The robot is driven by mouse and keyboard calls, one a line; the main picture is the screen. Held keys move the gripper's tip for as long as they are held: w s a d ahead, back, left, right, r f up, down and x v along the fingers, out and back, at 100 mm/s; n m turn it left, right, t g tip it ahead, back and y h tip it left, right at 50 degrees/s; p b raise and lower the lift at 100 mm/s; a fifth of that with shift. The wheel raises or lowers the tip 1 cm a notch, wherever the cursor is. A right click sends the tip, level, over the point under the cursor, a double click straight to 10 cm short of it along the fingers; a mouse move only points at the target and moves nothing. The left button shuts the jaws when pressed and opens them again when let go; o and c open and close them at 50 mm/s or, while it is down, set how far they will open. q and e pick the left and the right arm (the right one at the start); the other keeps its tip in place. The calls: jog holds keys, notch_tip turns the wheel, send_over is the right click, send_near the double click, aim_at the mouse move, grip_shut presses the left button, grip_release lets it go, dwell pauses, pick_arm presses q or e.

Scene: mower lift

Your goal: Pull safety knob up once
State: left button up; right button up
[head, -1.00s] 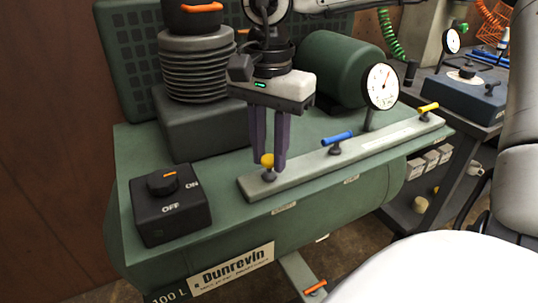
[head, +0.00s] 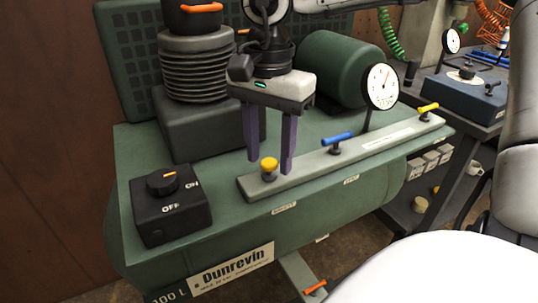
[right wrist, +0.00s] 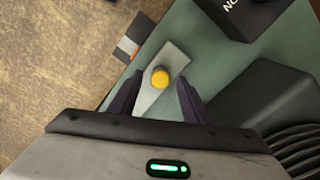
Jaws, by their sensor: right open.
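The yellow safety knob (head: 268,164) stands upright on a dark stem at the near left end of the pale strip (head: 310,165) on the green compressor. My right gripper (head: 270,158) points down with its jaws open, one finger on either side of the knob. A gap shows between the knob and each finger. In the right wrist view, the yellow knob (right wrist: 160,77) lies between and just beyond the open fingertips of my right gripper (right wrist: 157,92). My left gripper is not in view.
A blue-handled valve (head: 337,138), a gauge (head: 382,86) and a yellow-handled valve (head: 428,108) stand farther along the strip. A black ON/OFF switch box (head: 170,210) is at left, and a ribbed black cylinder head (head: 195,75) is behind it.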

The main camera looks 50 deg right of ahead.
notch_tip(320, 180, up, 2)
jog(key=shift+r+p, duration=0.15)
jog(key=shift+p, duration=0.8)
jog(key=shift+r+p, duration=0.5)
jog(key=shift+r, duration=0.15)
notch_tip(320, 180, up, 3)
jog(key=p, duration=0.2)
jog(key=shift+r+p, duration=0.15)
jog(key=shift+p, duration=0.2)
pick_arm(q)
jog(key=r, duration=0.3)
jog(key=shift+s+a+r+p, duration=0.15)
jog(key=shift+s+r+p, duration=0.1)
jog(key=shift+p, duration=0.15)
pick_arm(e)
jog(key=shift+r, duration=0.55)
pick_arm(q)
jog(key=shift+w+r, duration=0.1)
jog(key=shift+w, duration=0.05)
